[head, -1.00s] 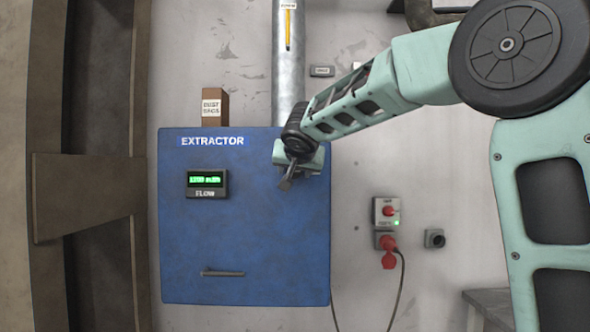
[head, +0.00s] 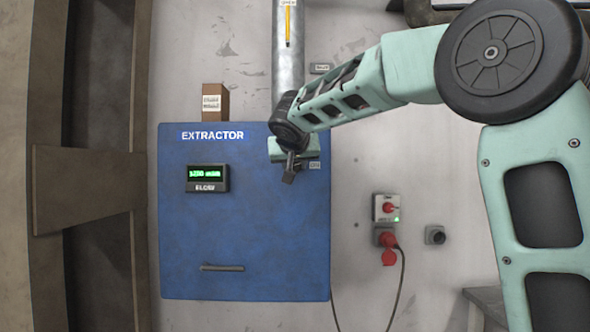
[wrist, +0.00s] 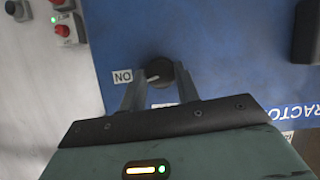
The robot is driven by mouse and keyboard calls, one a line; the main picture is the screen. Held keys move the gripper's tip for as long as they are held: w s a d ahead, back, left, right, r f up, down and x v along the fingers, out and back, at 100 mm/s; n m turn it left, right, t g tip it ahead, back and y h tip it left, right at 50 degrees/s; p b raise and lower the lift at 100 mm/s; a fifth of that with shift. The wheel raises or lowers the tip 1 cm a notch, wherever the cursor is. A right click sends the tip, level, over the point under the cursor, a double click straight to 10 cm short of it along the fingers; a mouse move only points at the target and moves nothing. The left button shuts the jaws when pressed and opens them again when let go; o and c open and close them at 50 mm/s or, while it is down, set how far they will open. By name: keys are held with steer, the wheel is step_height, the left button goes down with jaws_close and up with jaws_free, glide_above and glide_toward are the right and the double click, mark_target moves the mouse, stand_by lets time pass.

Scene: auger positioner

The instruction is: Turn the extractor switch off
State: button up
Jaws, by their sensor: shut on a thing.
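The extractor switch is a round dark knob (wrist: 160,72) on the blue extractor cabinet (head: 245,240). In the wrist view it sits between the fingertips of my gripper (wrist: 159,92), which is shut on it. A pale mark on the knob points left, toward a white label (wrist: 123,76) that reads ON upside down. In the head view my gripper (head: 289,172) is at the cabinet's upper right and hides the knob. A small label (head: 314,165) shows just right of it.
A flow display (head: 207,178) glows green on the cabinet, above a handle (head: 222,268). A grey box with a red switch (head: 388,208) and a red plug (head: 388,240) are on the wall to the right. A cardboard box (head: 215,102) stands on top.

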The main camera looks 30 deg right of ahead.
steer(key=shift+w+a+f+n+g+h+b, duration=0.1)
steer(key=shift+f+n+g+h+b, duration=0.1)
steer(key=shift+n+h+b, duration=0.3)
steer(key=shift+w+a+f+n+g+h+b, duration=0.1)
steer(key=shift+n+g+h+b, duration=0.15)
steer(key=shift+n+b, duration=0.45)
steer(key=n+h+b, duration=0.1)
steer(key=n+b, duration=0.1)
steer(key=shift+n+g+h, duration=0.25)
steer(key=shift+n+h, duration=0.05)
steer(key=shift+h, duration=0.05)
steer(key=shift+n+h+b, duration=1.6)
steer(key=shift+n+b, duration=0.3)
steer(key=shift+n, duration=0.9)
steer(key=o, duration=0.9)
steer(key=shift+w, duration=0.1)
steer(key=shift+o, duration=0.2)
steer(key=shift+a, duration=0.1)
